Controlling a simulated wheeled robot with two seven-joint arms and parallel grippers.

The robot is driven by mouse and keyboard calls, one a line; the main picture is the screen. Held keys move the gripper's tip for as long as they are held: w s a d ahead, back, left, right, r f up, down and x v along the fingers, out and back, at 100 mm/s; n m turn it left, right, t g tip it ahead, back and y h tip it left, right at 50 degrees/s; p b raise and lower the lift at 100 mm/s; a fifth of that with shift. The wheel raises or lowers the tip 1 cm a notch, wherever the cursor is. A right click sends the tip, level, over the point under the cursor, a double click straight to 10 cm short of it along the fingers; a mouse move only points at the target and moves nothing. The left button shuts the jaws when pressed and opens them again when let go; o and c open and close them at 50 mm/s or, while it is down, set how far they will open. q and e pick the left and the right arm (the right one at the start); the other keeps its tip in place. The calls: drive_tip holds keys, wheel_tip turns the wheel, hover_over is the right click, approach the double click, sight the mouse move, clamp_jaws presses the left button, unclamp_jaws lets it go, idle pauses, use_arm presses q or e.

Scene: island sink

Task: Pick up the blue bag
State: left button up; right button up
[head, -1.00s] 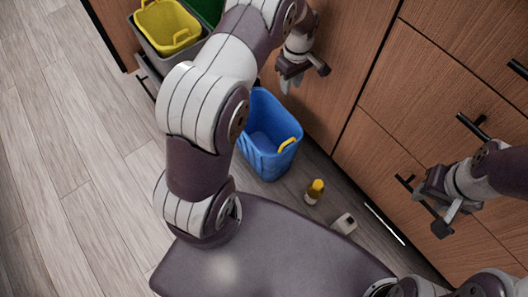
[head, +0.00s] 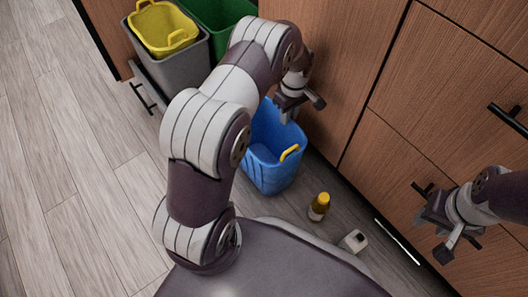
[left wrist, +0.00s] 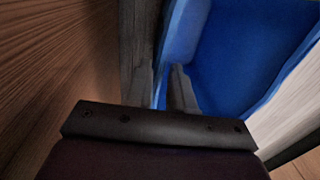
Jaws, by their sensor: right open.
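The blue bag (head: 270,172) is an open-topped, bin-like container with a yellow handle on its near right side. It stands upright on the floor by the wooden cabinet, its left part hidden behind my left arm. My left gripper (head: 287,114) is at the bag's far rim, close to the cabinet; whether it touches is unclear. My right gripper (head: 438,224) is open and empty, in front of the cabinet drawers at the right.
A grey bin (head: 178,72) holding a yellow basket (head: 160,28) and a green bin (head: 222,22) stand at upper left. A yellow-capped bottle (head: 319,207) and a small white container (head: 353,241) are on the floor right of the bag. Floor at left is clear.

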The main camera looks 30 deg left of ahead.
use_arm(q)
clamp_jaws()
